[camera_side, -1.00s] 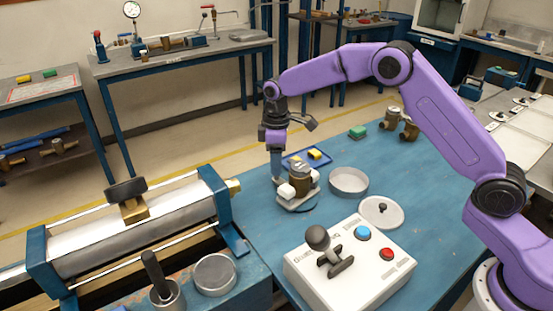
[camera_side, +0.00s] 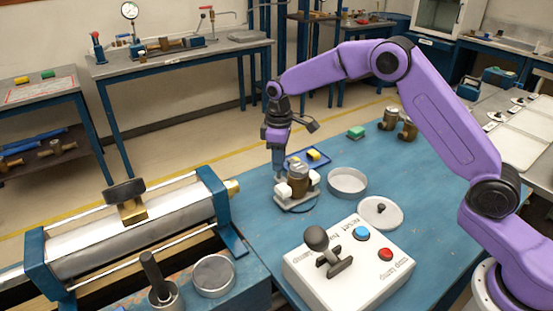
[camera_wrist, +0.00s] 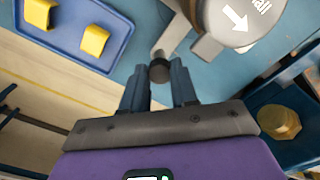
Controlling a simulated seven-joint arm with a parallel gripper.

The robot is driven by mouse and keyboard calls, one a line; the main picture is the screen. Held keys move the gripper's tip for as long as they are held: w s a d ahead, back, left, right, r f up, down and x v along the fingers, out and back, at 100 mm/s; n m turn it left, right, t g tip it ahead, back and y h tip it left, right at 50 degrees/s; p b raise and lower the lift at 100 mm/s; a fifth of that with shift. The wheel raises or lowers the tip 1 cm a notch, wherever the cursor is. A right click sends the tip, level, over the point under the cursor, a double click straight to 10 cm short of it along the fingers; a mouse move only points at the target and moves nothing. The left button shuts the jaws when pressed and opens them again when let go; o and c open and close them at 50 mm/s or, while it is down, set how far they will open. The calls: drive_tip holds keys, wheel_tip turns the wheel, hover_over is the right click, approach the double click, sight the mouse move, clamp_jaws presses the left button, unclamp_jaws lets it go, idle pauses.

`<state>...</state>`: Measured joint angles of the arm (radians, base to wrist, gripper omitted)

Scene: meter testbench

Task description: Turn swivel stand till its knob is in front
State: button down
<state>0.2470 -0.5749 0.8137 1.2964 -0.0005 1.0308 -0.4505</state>
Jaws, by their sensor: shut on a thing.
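The swivel stand (camera_side: 297,203) is a pale base on the blue bench, carrying a brass-coloured meter body (camera_side: 299,179) with white end parts. In the wrist view the stand's pale grey arm (camera_wrist: 173,34) ends in a small dark round knob (camera_wrist: 159,70). My gripper (camera_wrist: 159,84) has its two fingers on either side of this knob, shut on it. In the side view my gripper (camera_side: 279,172) points down at the left rear of the stand, and the knob is hidden there. The meter's round top with a white arrow (camera_wrist: 232,18) shows at the upper right of the wrist view.
A blue tray (camera_side: 322,163) with yellow blocks lies behind the stand. A grey round dish (camera_side: 347,182) and a lid (camera_side: 380,213) are to the right. A white control box (camera_side: 350,265) with a lever stands in front. A clamp bench (camera_side: 130,225) is at left.

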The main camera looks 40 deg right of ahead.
drive_tip(key=shift+d, duration=0.1)
drive_tip(key=c, duration=0.9)
unclamp_jaws()
drive_tip(key=shift+o, duration=0.2)
wheel_tip(320, 180, up, 18)
drive_tip(key=shift+f, duration=0.25)
drive_tip(key=shift+s, duration=0.1)
